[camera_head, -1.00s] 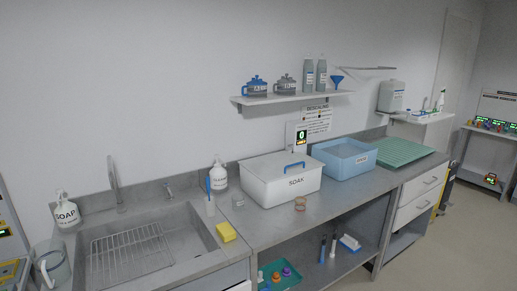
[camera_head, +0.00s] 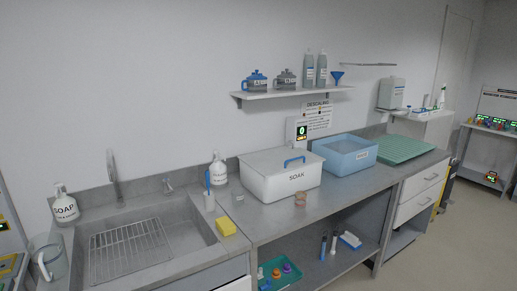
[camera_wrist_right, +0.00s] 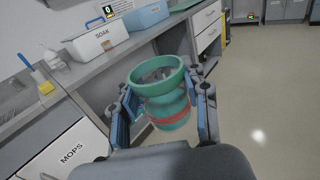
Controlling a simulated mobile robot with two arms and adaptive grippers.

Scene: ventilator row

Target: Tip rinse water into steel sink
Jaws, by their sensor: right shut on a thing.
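The steel sink (camera_head: 190,234) is set into the counter at the lower left of the head view, with a wire rack (camera_head: 130,250) in it. A curved tap (camera_head: 115,178) rises behind it. In the right wrist view, my right gripper (camera_wrist_right: 165,108) is shut on a green-rimmed container (camera_wrist_right: 158,72) with a see-through body and a red line. The container is held in front of the counter, over the floor. I cannot tell whether water is in it. Neither gripper shows in the head view, and my left gripper is in no view.
A soap bottle (camera_head: 63,207) and a clear jug (camera_head: 46,256) stand left of the sink. The white SOAK box (camera_head: 282,186) and blue tub (camera_head: 345,162) are farther right.

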